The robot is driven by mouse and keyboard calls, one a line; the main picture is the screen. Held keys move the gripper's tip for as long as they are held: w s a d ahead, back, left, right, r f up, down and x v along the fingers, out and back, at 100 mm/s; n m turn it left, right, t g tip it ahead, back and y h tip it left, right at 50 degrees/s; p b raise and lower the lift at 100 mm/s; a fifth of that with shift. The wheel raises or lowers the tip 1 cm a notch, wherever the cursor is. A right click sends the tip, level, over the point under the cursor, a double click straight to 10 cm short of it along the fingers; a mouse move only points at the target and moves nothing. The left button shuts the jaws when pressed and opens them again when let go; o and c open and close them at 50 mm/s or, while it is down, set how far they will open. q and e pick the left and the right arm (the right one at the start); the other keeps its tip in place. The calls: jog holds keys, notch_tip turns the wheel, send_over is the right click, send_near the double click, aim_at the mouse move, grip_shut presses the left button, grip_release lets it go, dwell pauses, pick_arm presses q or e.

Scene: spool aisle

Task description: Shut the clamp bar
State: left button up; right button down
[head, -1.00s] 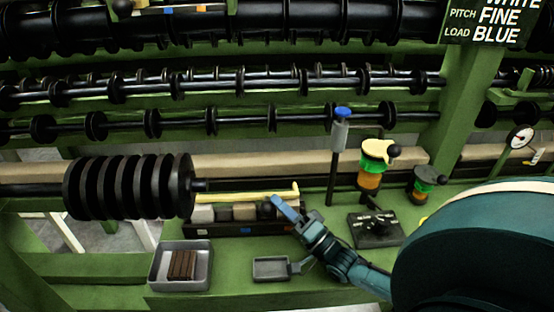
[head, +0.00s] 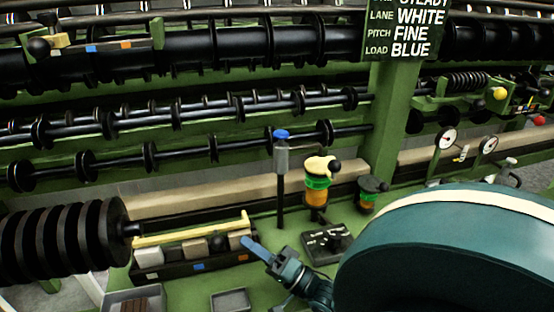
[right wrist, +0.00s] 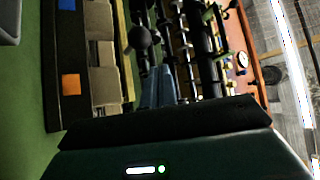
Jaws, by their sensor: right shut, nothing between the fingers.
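A long pale-yellow bar (head: 190,230), which looks like the clamp bar, runs along the back of a black tray (head: 185,268) of light and dark blocks in the head view; its right end turns up. I cannot tell whether it is fully down. A black ball knob (head: 219,242) shows among the blocks. My right gripper (head: 250,243) is shut and empty, just right of the tray's right end. In the right wrist view its blue fingers (right wrist: 158,90) are together, beside the tray (right wrist: 70,60) and the ball knob (right wrist: 138,38). My left gripper is not in view.
A black-disc spool (head: 65,243) is at the left. A blue-topped post (head: 281,160), an orange-and-green pot (head: 317,185) and a black control box (head: 326,243) stand right of the tray. A small grey dish (head: 230,299) lies in front.

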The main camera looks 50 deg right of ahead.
jog(key=s+d, duration=0.2)
jog(key=s, duration=0.5)
jog(key=w+a+n+g+y+b, duration=0.1)
jog(key=w, duration=0.3)
jog(key=w+a+n+g+y, duration=0.1)
jog(key=w+g+y, duration=0.1)
jog(key=w, duration=0.3)
jog(key=w+a+n+g+y+b, duration=0.1)
jog(key=w, duration=0.3)
jog(key=shift+w+r+g+y+b, duration=0.3)
jog(key=shift+r+b, duration=0.05)
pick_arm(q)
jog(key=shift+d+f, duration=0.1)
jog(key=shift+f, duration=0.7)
pick_arm(e)
jog(key=shift+s+a+f, duration=0.35)
jog(key=shift+s+f, duration=0.15)
jog(key=shift+f, duration=0.2)
